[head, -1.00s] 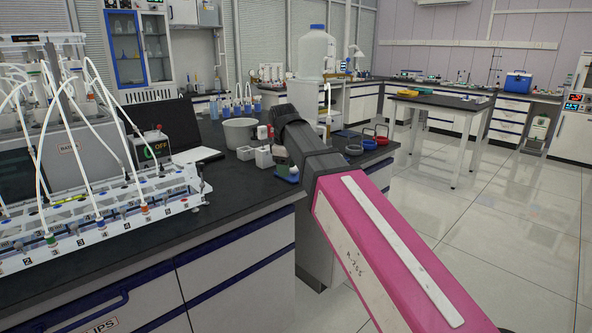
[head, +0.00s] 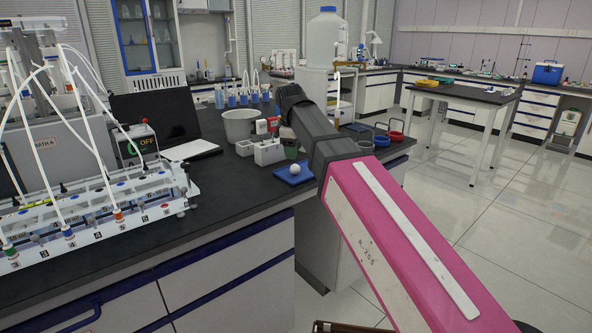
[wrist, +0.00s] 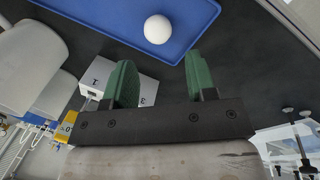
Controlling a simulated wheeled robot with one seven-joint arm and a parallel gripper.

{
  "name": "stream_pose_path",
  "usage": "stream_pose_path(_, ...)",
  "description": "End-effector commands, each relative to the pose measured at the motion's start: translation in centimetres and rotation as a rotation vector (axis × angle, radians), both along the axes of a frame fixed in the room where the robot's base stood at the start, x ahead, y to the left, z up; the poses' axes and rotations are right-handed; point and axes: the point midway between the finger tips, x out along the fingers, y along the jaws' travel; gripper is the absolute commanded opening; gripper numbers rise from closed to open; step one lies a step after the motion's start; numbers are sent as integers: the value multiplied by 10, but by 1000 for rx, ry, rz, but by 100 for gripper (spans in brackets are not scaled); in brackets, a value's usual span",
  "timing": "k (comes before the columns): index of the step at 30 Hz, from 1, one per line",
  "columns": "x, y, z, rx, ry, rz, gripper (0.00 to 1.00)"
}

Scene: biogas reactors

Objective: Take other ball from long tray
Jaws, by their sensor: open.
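A white ball (head: 295,169) rests on a flat blue tray (head: 282,178) on the dark bench, near its front edge. In the wrist view the ball (wrist: 157,29) is near the top, on the blue tray (wrist: 190,46). My gripper (wrist: 161,82) shows two green fingers spread apart with nothing held between them. The ball lies beyond the fingertips, roughly in line with the gap. In the head view my gripper is mostly hidden behind my own arm. I see only one ball.
Small white boxes (head: 268,152) stand just behind the tray; a white box (wrist: 140,84) shows behind my fingers. A grey pot (head: 240,126) is farther back. Blue and red rings (head: 396,137) lie to the right. A tubed reactor rack (head: 100,215) fills the left bench.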

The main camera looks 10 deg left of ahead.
Motion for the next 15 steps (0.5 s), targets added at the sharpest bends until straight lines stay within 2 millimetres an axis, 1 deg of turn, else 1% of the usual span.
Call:
stream_pose_path(1, 1, -1, -8, -1, 2, 0, 52)
stream_pose_path(4, 4, -1, -20, 0, 1, 0, 52)
stream_pose_path(11, 7, 0, -30, 0, 0, -1, 52)
stream_pose_path(15, 11, 0, -45, -1, 1, -1, 52)
